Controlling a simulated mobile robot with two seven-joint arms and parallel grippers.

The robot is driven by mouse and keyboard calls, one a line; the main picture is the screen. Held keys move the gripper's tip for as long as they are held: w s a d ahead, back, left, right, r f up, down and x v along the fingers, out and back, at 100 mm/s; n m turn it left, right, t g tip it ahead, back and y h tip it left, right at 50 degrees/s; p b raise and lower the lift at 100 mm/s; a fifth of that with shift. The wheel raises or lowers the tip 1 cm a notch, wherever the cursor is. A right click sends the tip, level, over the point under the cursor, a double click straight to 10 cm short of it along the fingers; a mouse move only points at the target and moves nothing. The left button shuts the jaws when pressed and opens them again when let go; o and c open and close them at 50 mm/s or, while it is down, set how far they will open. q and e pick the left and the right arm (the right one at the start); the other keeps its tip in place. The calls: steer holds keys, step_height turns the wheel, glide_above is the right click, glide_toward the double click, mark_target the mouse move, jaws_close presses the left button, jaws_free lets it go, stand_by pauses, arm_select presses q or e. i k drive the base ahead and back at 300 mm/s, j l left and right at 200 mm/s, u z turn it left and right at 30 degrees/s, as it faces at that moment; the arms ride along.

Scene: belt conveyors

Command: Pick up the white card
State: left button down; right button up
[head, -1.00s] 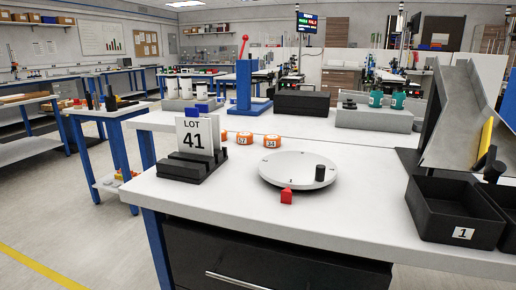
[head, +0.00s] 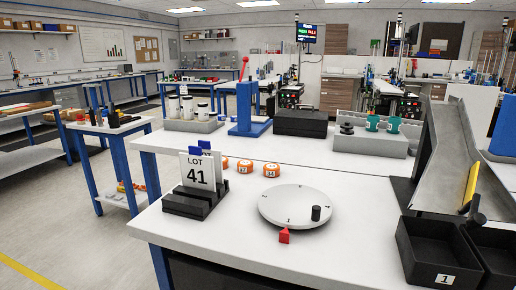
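A white card (head: 198,175) printed "LOT 41" stands upright in a slotted black holder (head: 187,205) on the left part of the white workbench. A second white card shows partly behind it, mostly hidden. A blue piece (head: 204,144) shows at the top of the cards. Neither of my grippers is in the head view.
A white turntable (head: 290,204) with a black knob and a red wedge (head: 284,236) sits right of the holder. Orange numbered pucks (head: 245,167) lie behind. A black bin (head: 437,247) marked 1 and a metal chute (head: 447,150) stand at right. Bare bench (head: 225,235) lies in front.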

mark_target(198, 170)
steer(key=i+j+z, duration=0.1)
steer(key=j+z, duration=0.2)
steer(key=z, duration=0.2)
steer(key=j+z, duration=0.3)
steer(key=z, duration=0.15)
steer(key=j+z, duration=0.35)
steer(key=z, duration=0.15)
